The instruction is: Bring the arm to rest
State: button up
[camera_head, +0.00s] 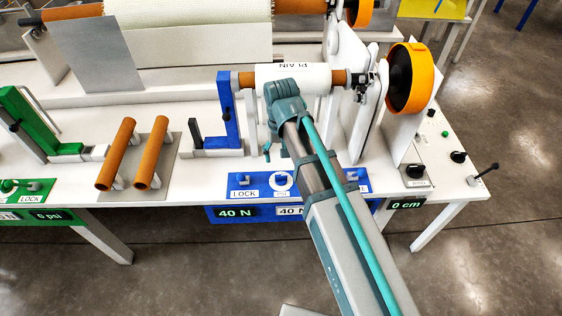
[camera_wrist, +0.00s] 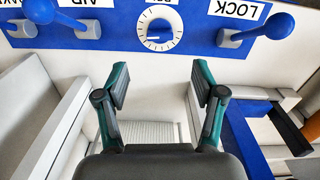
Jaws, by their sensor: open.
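My gripper (camera_wrist: 160,84) is open in the wrist view, with its two teal and black fingers apart and nothing between them. Beyond the fingertips lies the blue control panel (camera_wrist: 110,28) with a white dial (camera_wrist: 160,30) and a blue lever on each side. In the head view my arm reaches in from the lower right over the bench and the blue panel (camera_head: 232,190). The gripper's fingers (camera_head: 267,152) show only in part there, beside the wrist joint and below the white roll; the arm hides the rest.
A white roll marked PLAIN (camera_head: 295,76) on a brown core is close behind my wrist. A blue upright bracket (camera_head: 230,110) stands left of it, an orange wheel (camera_head: 412,78) right. Two brown rollers (camera_head: 134,153) lie farther left. Floor at right is clear.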

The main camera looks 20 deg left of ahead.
jog(key=shift+r, duration=0.5)
